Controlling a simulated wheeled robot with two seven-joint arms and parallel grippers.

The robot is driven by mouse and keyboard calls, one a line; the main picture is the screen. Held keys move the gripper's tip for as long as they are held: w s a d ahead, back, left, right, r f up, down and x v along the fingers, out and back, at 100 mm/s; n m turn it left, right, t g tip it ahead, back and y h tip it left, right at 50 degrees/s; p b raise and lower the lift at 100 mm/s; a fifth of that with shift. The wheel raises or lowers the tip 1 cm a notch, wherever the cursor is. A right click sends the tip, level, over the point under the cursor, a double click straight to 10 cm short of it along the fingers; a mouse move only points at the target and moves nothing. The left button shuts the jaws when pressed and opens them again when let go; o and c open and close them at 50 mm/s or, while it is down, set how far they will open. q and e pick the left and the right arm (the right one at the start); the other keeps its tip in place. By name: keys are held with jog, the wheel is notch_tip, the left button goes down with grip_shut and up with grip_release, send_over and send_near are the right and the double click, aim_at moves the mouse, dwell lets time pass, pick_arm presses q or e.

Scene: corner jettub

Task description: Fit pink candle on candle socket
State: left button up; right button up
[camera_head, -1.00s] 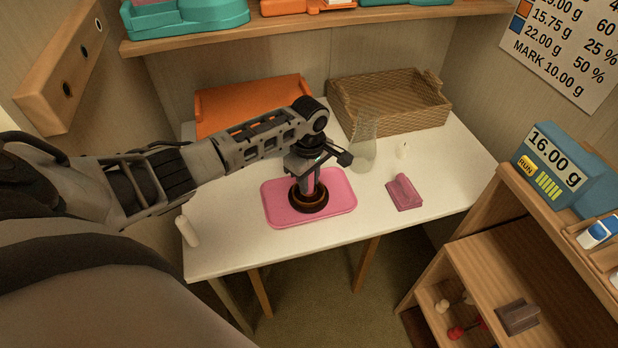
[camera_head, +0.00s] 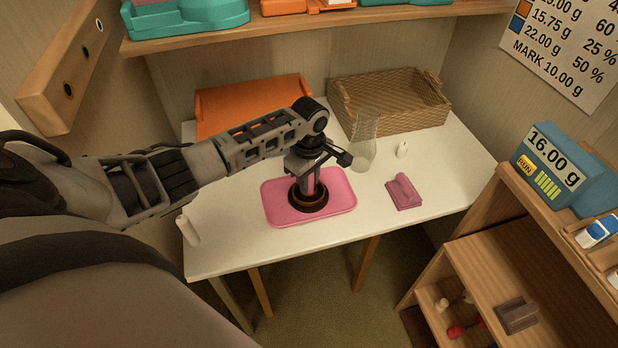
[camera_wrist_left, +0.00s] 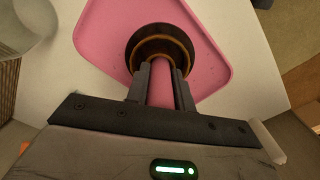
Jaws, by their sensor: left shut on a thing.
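The pink candle (camera_wrist_left: 161,84) is upright between the fingers of my left gripper (camera_head: 309,185), which is shut on it. The gripper also shows in the left wrist view (camera_wrist_left: 160,85). The candle's lower end is at the dark brown, gold-ringed candle socket (camera_head: 309,203), seen also in the left wrist view (camera_wrist_left: 165,36). The fingers partly hide the candle, and I cannot tell how deep its lower end sits. The socket stands on a pink tray (camera_head: 343,201) on the white table. My right gripper does not show.
A glass flask (camera_head: 362,150) stands just behind my left gripper. An orange tray (camera_head: 250,103) and a wicker basket (camera_head: 390,103) are at the back. A white cylinder (camera_head: 188,230) stands at the left front.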

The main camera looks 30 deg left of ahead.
pick_arm(q)
jog(key=shift+f, duration=0.1)
jog(key=o, duration=1.1)
jog(key=shift+c, duration=0.2)
notch_tip(320, 180, up, 16)
